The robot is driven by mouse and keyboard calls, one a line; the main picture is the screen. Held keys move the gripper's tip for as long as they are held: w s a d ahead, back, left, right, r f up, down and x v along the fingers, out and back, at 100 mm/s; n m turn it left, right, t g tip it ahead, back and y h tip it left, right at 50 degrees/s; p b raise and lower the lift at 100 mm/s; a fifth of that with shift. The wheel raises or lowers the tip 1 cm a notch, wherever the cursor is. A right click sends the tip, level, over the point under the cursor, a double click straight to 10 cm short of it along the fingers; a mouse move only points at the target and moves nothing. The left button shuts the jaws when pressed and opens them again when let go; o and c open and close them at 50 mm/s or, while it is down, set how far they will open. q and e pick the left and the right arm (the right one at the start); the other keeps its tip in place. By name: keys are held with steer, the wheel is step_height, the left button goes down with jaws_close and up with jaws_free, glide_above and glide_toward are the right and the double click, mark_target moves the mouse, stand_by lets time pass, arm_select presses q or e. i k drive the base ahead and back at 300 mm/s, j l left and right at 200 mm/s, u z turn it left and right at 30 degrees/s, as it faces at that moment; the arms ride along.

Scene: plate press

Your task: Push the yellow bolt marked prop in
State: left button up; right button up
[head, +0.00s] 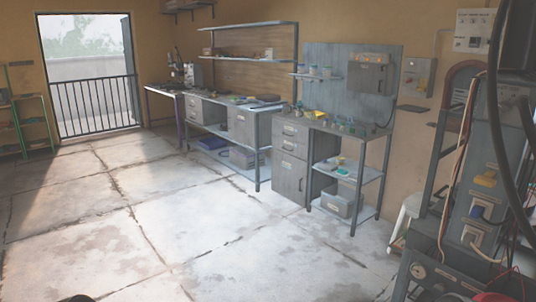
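The plate press (455,205) stands at the right edge of the head view, a grey machine cut off by the frame. A yellow part (485,179), which looks like the yellow bolt, sits on the front of its upright housing. Its marking is too small to read, and I cannot tell how far it stands out. A blue part (477,213) sits below it on the same housing. Neither gripper shows in the head view, so nothing is seen touching the press.
Dark cables hang in front of the press at the far right. A grey workbench (345,130) with drawers and shelves stands along the wall, and another bench (215,125) stands farther left. A green shelf (30,125) is at the left wall. The concrete floor (200,230) is clear.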

mark_target(487, 180)
steer(key=z, duration=1.3)
